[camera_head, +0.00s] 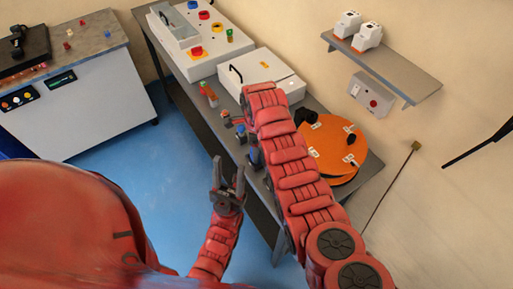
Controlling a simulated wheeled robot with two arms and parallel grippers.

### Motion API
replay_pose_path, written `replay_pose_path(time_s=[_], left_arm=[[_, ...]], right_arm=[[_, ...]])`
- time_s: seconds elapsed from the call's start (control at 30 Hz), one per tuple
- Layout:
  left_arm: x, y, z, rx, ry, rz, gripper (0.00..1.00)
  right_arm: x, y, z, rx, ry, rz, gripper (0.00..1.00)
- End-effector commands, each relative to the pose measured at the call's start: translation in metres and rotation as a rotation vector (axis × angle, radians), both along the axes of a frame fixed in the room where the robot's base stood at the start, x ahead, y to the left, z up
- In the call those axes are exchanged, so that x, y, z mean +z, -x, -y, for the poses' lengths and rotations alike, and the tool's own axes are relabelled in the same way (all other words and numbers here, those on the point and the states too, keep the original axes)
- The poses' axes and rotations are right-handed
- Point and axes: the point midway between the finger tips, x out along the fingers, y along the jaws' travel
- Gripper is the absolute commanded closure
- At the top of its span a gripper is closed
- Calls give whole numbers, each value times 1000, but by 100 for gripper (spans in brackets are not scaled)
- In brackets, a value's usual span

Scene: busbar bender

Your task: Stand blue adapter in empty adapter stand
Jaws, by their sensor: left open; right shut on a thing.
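My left gripper (229,172) is open and empty, its fingers pointing up, in front of the bench's front edge. My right arm reaches over the bench, and its own links hide the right gripper's fingers and whatever is between them. Small blue pieces show on the bench left of this arm: one (241,131) on a grey base and one (254,157) close against the arm. They are too small to tell adapter from stand. I cannot make out an empty stand. An orange-red piece (204,88) and a grey one (226,117) stand farther along the same edge.
The grey bench (352,183) carries a white machine with buttons (193,45), a white box (262,72) and an orange disc (333,147). A wall shelf (388,68) and a socket box (371,97) are at right. Blue floor (135,165) is clear beside a grey cabinet (92,109).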

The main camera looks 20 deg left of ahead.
Motion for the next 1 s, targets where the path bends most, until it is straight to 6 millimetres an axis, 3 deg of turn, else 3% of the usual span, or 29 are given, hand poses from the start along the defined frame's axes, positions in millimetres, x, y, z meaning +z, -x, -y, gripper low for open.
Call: replay_pose_path(time_s=[0.47, 0.5, 0.7, 1.0], left_arm=[[-9, 0, 0, 0, 0, 0, 50], [-9, 0, 0, 0, 0, 0, 50], [-8, 0, 0, 0, 0, 0, 50], [-9, 0, 0, 0, 0, 0, 50]], right_arm=[[-13, 0, 0, 0, 0, 0, 100], [-12, 0, 0, 0, 0, 1, 34], [-12, 0, 0, 0, 0, 0, 2], [-11, 0, 0, 0, 0, 0, 2]])
